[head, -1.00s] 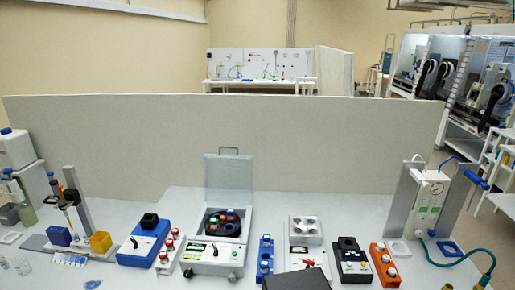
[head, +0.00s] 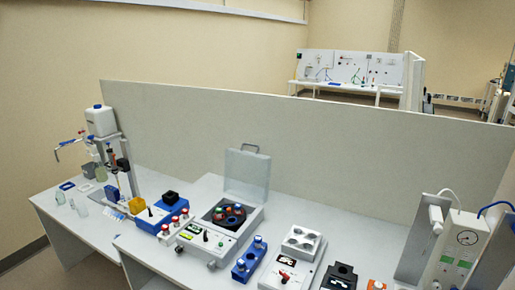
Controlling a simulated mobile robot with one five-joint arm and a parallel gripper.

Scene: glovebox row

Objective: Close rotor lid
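The rotor device is a white centrifuge-like box (head: 197,246) on the bench, in the middle of the head view. Its lid (head: 247,172) is a grey, see-through panel with a handle on its top edge. The lid stands open, upright at the back of the box. The dark round rotor (head: 224,216) lies uncovered inside, with several coloured caps in it. My gripper is not in view, so its state does not show.
Red-topped bottles (head: 175,222) and a blue device (head: 161,211) stand to the left. A grey partition (head: 350,160) runs behind the bench.

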